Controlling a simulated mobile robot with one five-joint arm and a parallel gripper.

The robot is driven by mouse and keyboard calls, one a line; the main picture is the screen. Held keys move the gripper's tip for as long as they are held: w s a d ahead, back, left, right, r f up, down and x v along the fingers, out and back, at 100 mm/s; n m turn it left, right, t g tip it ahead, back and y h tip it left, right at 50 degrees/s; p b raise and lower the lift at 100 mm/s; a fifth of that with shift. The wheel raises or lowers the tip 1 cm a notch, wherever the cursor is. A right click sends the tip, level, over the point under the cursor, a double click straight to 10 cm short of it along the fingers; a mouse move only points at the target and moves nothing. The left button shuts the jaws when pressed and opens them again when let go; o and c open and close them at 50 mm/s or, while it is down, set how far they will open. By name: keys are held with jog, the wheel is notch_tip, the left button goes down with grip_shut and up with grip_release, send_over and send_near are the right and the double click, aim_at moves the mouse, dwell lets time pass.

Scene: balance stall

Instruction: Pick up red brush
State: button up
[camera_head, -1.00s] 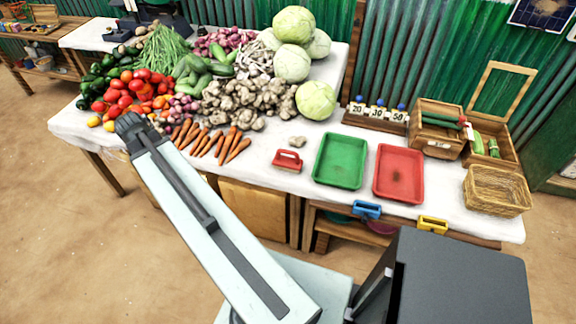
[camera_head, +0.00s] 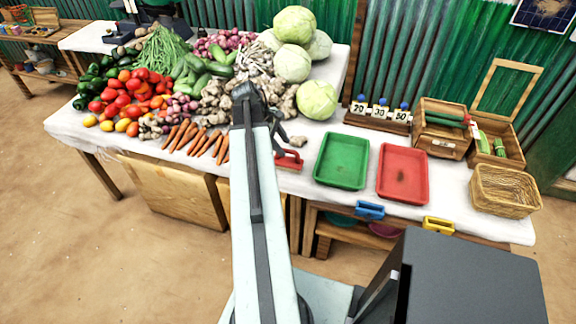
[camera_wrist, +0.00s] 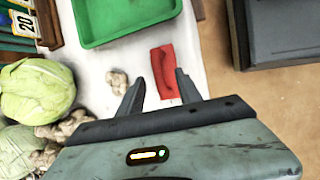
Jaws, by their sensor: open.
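The red brush (camera_head: 289,160) lies on the white-covered table, left of the green tray, partly hidden behind my arm and gripper in the head view. In the wrist view the red brush (camera_wrist: 165,71) lies ahead of my gripper (camera_wrist: 158,86), between the lines of its two fingers and nearer the right one. My gripper (camera_head: 284,128) is open and empty, and it appears above the table by the brush. I cannot tell its exact height.
A green tray (camera_head: 342,161) and a red tray (camera_head: 402,173) stand right of the brush. A ginger piece (camera_wrist: 118,81) lies left of the brush in the wrist view. Cabbages (camera_head: 318,99) and heaped ginger lie behind; carrots (camera_head: 199,139) lie to the left.

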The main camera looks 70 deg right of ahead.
aim_at(287, 150)
jog(key=b+x, duration=0.4)
jog(key=x, duration=0.1)
jog(key=shift+d+f, duration=0.1)
jog(key=shift+f, duration=0.05)
jog(key=shift+r, duration=0.2)
grip_shut()
dwell(0.9)
